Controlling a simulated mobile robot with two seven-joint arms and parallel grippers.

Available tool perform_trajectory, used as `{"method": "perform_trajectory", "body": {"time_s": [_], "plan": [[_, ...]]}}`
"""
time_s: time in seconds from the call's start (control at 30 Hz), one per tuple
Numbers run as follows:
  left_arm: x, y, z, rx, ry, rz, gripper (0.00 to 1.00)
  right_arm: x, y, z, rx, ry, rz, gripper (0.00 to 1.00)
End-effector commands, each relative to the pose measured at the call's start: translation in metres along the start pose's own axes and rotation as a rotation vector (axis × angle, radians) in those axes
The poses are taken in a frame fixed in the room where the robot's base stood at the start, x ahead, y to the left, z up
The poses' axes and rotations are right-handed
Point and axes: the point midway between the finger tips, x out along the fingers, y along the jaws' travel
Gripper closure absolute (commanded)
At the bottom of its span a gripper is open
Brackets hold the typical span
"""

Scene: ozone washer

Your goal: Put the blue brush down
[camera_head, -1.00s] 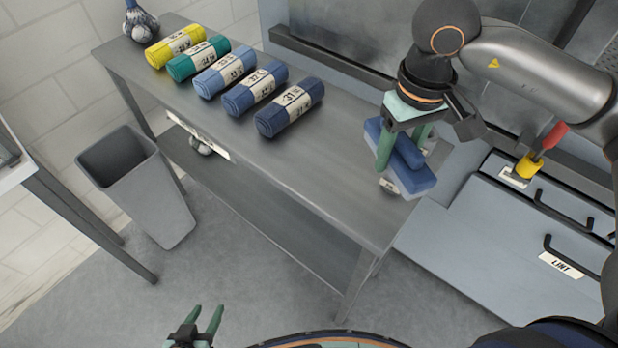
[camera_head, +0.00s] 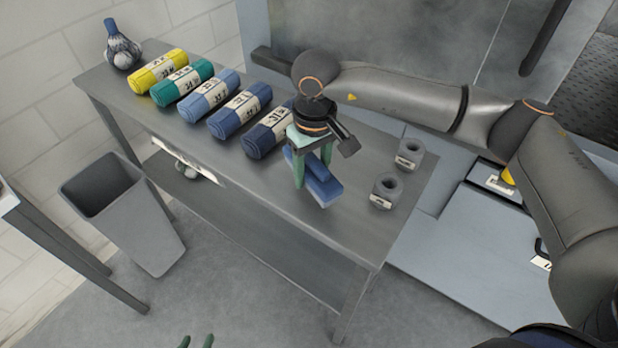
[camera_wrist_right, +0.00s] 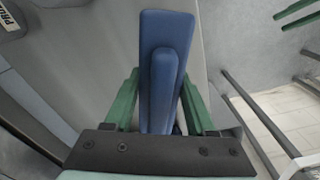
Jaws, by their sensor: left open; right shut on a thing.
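The blue brush (camera_head: 322,184) has a blue back and handle and is held just above or on the metal table (camera_head: 300,222), right of the darkest rolled cloth; I cannot tell if it touches the top. My right gripper (camera_head: 313,178) is shut on it from above. In the right wrist view the brush (camera_wrist_right: 166,50) lies between the green fingers of the right gripper (camera_wrist_right: 160,95). My left gripper (camera_head: 197,342) is open and empty at the bottom edge, with only its green fingertips showing.
Rolled cloths in yellow (camera_head: 158,71), teal (camera_head: 182,83) and blues line the table's back. Two grey ring holders (camera_head: 386,191) stand at its right end. A netted bundle (camera_head: 122,50) sits far left. A grey bin (camera_head: 125,215) stands on the floor. The table's front strip is clear.

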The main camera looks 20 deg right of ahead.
Motion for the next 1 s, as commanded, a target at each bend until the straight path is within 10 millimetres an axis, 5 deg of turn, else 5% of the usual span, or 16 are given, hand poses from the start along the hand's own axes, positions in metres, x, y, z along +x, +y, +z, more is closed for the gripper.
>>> {"method": "perform_trajectory", "body": {"time_s": [0.4,0.87,0.9,1.0], "plan": [[-0.008,0.001,-0.008,0.0,-0.001,0.0,0.5,0.039,-0.003,-0.005,0.001,-0.001,0.0,1.0],[-0.001,0.0,0.0,0.0,-0.001,0.0,0.5,0.046,-0.003,-0.004,0.0,-0.001,0.0,1.0],[-0.001,0.0,-0.001,0.0,-0.001,0.0,0.5,0.046,-0.003,-0.004,0.0,-0.002,0.001,0.42],[-0.002,0.0,-0.001,0.0,-0.002,0.0,0.5,0.046,-0.003,-0.004,0.0,-0.003,0.001,0.31]]}}
